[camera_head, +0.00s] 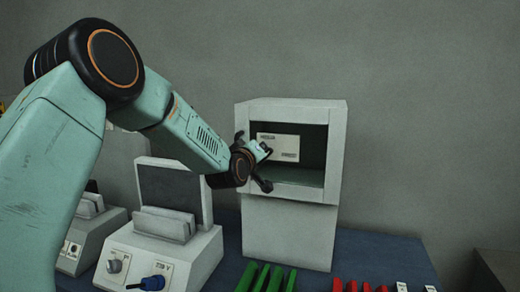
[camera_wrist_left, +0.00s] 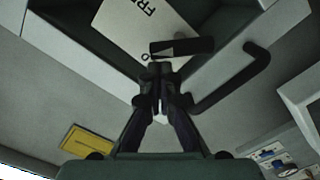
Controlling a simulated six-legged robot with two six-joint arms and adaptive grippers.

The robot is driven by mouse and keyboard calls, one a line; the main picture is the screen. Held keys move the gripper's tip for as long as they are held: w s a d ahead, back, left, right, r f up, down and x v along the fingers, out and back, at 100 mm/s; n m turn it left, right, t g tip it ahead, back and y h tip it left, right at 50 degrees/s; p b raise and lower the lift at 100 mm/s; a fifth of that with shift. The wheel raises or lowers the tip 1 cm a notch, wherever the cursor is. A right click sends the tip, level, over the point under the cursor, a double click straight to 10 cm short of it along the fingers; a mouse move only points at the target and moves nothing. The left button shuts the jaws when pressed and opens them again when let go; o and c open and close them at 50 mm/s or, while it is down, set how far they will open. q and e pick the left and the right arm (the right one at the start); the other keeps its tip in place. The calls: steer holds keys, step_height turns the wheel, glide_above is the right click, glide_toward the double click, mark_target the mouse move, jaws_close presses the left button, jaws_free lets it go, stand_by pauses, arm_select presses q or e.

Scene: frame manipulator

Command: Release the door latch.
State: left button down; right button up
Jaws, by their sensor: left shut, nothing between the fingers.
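A white box-shaped cabinet (camera_head: 338,150) stands on a pedestal, with a dark front recess and a pale label card in it. My left gripper (camera_head: 265,150) is at the left part of this front, seen partly from behind. In the left wrist view the fingers (camera_wrist_left: 162,72) are shut together and empty. Their tips are just below a small black piece with a ring (camera_wrist_left: 182,47), possibly the latch; contact cannot be told. A bent black handle (camera_wrist_left: 238,85) is right of the fingers. The card (camera_wrist_left: 140,18) shows beyond them. My right gripper is not in view.
A white device with a blue connector (camera_head: 165,262) stands left of the cabinet. Green bars (camera_head: 265,279) and red bars (camera_head: 365,287) lie in front on the blue table (camera_head: 385,250). The wall is behind.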

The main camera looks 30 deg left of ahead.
arm_select(q)
steer(key=m, duration=0.1)
steer(key=d+m, duration=0.1)
steer(key=m, duration=0.2)
steer(key=shift+w+d+f+m, duration=0.2)
steer(key=shift+w+f+m, duration=0.2)
steer(key=shift+s+d+m, duration=0.15)
steer(key=shift+d+m, duration=0.1)
steer(key=shift+m, duration=0.25)
steer(key=shift+d, duration=0.15)
steer(key=shift+w+f, duration=0.2)
steer(key=shift+f, duration=0.15)
steer(key=shift+s+d+r, duration=0.15)
steer(key=shift+s, duration=0.05)
steer(key=shift+w, duration=0.2)
